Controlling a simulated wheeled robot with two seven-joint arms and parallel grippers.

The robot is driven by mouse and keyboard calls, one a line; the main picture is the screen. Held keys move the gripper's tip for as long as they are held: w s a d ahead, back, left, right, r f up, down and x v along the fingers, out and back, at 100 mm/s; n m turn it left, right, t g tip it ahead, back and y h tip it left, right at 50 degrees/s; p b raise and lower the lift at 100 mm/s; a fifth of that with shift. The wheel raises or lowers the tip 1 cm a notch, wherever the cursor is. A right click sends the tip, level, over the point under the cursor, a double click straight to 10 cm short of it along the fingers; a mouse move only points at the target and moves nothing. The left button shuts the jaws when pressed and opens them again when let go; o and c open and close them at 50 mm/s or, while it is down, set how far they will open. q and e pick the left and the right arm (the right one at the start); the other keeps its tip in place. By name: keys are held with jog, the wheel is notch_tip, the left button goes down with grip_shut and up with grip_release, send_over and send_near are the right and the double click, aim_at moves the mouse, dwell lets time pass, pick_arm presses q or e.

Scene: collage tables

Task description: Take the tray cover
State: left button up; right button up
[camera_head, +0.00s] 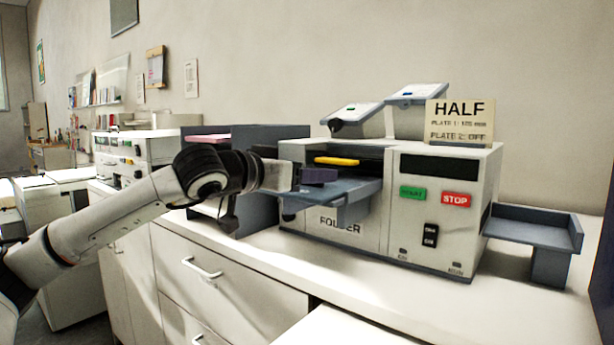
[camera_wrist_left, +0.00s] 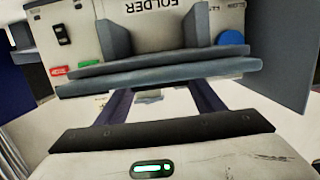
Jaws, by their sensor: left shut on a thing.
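The grey-blue tray cover (camera_head: 345,193) lies at the feed side of the folder machine (camera_head: 335,223), jutting out from its front left. In the left wrist view, which looks upside down, the tray cover (camera_wrist_left: 160,80) shows as a plate edge in two layers, with a small grey tab between my fingers. My left gripper (camera_head: 320,176) reaches in from the left, its dark purple fingers at the plate's outer edge. It is shut on the tray cover; the fingertips (camera_wrist_left: 160,93) are partly hidden by the plate. My right gripper is not in view.
A yellow bar (camera_head: 337,161) sits in the machine's opening above the plate. A dark grey panel (camera_head: 255,190) stands close behind my left wrist. An output tray (camera_head: 532,229) juts out at the right. A HALF sign (camera_head: 460,121) stands on top. The counter front is clear.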

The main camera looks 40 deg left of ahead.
pick_arm(q)
jog(key=shift+s, duration=0.8)
jog(key=o, duration=1.2)
jog(key=shift+w, duration=0.1)
jog(key=shift+s+b, duration=0.55)
jog(key=shift+b, duration=0.3)
jog(key=s+b, duration=0.3)
jog(key=shift+s+d+r, duration=0.15)
jog(key=shift+s+d, duration=0.1)
jog(key=s, duration=0.2)
jog(key=s+r+b, duration=0.1)
jog(key=s+b, duration=0.1)
jog(key=s, duration=0.1)
jog(key=shift+s+d+r, duration=0.15)
jog(key=shift+s+d, duration=0.15)
jog(key=shift+d, duration=0.05)
